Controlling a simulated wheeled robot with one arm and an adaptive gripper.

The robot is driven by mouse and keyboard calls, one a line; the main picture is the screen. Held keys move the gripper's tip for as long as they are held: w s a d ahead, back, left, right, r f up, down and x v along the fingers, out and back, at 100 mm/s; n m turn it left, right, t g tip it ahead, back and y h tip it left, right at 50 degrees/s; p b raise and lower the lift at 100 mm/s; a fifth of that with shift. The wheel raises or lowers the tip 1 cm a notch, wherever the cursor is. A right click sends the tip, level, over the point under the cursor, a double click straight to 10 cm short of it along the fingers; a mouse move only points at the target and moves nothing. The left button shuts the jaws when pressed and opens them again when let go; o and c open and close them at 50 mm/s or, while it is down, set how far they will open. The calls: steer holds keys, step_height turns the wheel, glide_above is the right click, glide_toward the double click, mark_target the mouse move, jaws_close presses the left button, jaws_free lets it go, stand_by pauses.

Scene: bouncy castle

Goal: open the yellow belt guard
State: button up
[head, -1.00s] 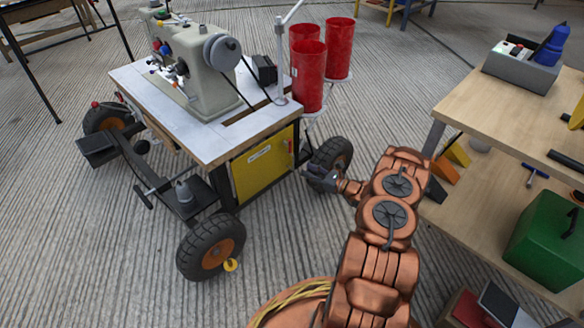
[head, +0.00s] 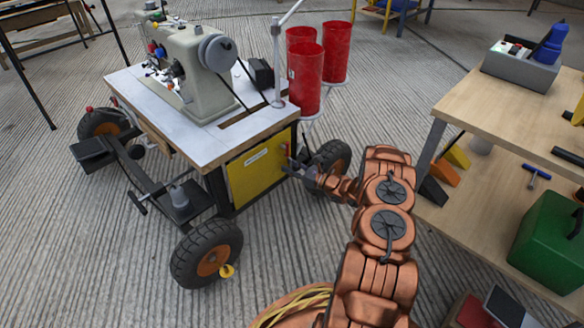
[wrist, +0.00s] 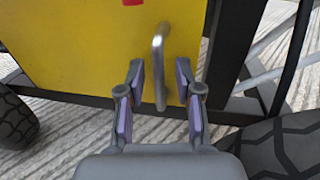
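The yellow belt guard (head: 254,175) is a flat panel with a white label, under the right end of the sewing machine table. It looks shut. It also fills the upper left of the wrist view (wrist: 75,45). Its upright metal handle (wrist: 158,68) stands near the panel's right edge. My gripper (wrist: 160,95) is open, with one finger on each side of the handle's lower end. I cannot tell whether either finger touches it. In the head view my gripper (head: 295,168) is at the panel's right edge and hides part of the handle.
The sewing machine (head: 195,70) stands on the white-topped table (head: 160,115). A black wheel (head: 329,163) is close beside my gripper on the right, and another wheel (head: 207,252) stands in front at left. Red cylinders (head: 307,75) are behind. A wooden workbench (head: 490,105) is at right.

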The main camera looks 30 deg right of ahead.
steer(key=shift+c, duration=0.2)
jaws_close()
stand_by(0.3)
steer(key=shift+d, duration=0.1)
steer(key=shift+s, duration=0.15)
